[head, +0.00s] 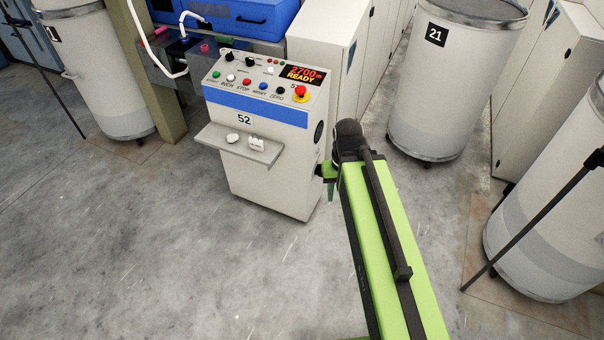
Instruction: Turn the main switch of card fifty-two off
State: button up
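The card fifty-two console (262,183) is a pale cabinet with a blue band, a "52" label and a sloped control panel. Its display (302,74) reads "2700 READY". A dark round fitting (319,131) is on its right side; I cannot tell whether it is the main switch or how it is set. The panel carries black knobs, coloured buttons and a red mushroom button (300,91) on yellow. My gripper (330,187) is just right of the cabinet, below the dark fitting, partly hidden by my arm. Its fingers are too small to read, and no held object shows.
A small shelf (211,136) with two white items juts from the console front. Can 21 (433,95) stands behind right, another can (555,240) at the right, and one (102,75) at the left. Pale cabinets stand behind. The floor in front is clear.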

aim_at(318, 171)
jog(key=z, duration=0.35)
jog(key=i, duration=1)
jog(key=u, duration=2.3)
jog(key=k, duration=0.85)
jog(key=u, duration=0.1)
